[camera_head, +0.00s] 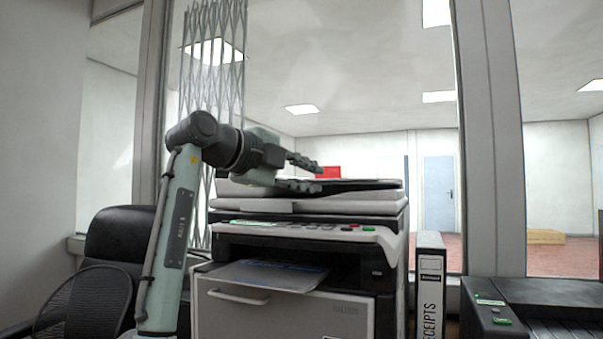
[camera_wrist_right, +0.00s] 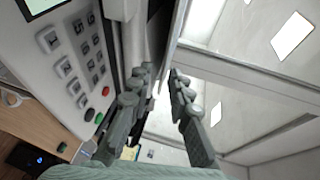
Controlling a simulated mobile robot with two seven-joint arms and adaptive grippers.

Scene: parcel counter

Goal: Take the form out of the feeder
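The copier (camera_head: 290,310) stands in the middle of the head view, with the document feeder (camera_head: 345,206) on top. My right gripper (camera_head: 313,176) is at the top of the feeder, its fingers pointing right, one above the other. The fingers are apart and I see nothing held between them. In the right wrist view the gripper (camera_wrist_right: 161,72) also shows a gap between its fingers, beside the copier's keypad (camera_wrist_right: 75,70). I cannot make out the form clearly; the fingers and the low viewing angle hide the feeder's top. My left gripper is not in view.
A printed sheet lies on the output tray (camera_head: 262,277) below the control panel (camera_head: 310,231). A receipts binder (camera_head: 430,285) stands right of the copier, and a dark machine (camera_head: 540,300) farther right. A black chair (camera_head: 115,240) is at left. A red object (camera_head: 328,171) shows behind the fingers.

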